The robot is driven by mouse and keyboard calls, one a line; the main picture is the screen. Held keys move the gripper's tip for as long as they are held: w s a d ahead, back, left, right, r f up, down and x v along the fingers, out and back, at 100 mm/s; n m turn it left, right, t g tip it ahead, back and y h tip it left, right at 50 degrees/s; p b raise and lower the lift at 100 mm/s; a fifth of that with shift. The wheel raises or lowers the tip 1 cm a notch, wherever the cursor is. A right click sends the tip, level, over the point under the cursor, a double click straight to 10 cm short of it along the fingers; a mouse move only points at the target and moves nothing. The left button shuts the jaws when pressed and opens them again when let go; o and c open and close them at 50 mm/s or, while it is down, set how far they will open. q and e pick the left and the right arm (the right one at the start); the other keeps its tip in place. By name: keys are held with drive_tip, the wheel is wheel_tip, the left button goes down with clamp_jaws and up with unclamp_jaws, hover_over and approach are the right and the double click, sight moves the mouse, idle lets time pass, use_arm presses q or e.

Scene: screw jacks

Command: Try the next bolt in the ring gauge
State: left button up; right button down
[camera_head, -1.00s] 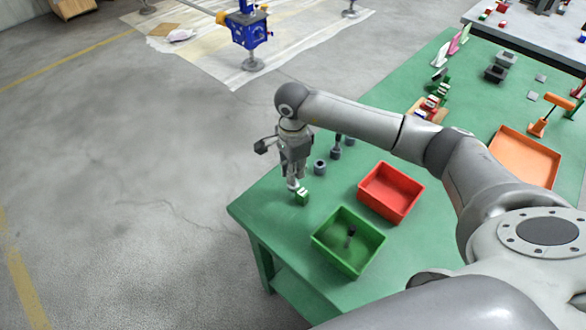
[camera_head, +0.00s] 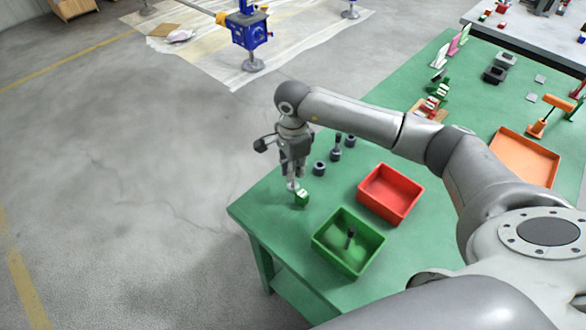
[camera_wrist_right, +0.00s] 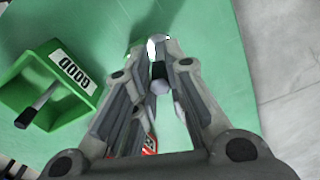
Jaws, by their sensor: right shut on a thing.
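My right gripper (camera_head: 291,176) is above the near-left part of the green table, beside a small green-and-white block (camera_head: 302,198). In the wrist view, the right gripper (camera_wrist_right: 158,72) is shut on a bolt (camera_wrist_right: 159,87), whose grey shaft and dark part show between the fingers. A dark ring-shaped piece (camera_head: 319,168), possibly the ring gauge, stands right of the gripper. Dark upright bolts (camera_head: 337,148) stand behind it. Another bolt (camera_head: 350,238) is in the green bin (camera_head: 366,268), marked GOOD in the wrist view (camera_wrist_right: 88,92). My left gripper is not in view.
A red bin (camera_head: 408,205), which looks empty, sits beyond the green bin. An orange tray (camera_head: 520,178) lies farther right. Several small parts and stands are at the table's back. The table's left edge is close to the gripper, with open floor beyond.

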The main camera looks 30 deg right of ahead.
drive_tip(key=shift+r+p, duration=1.15)
drive_tip(key=shift+r, duration=1.55)
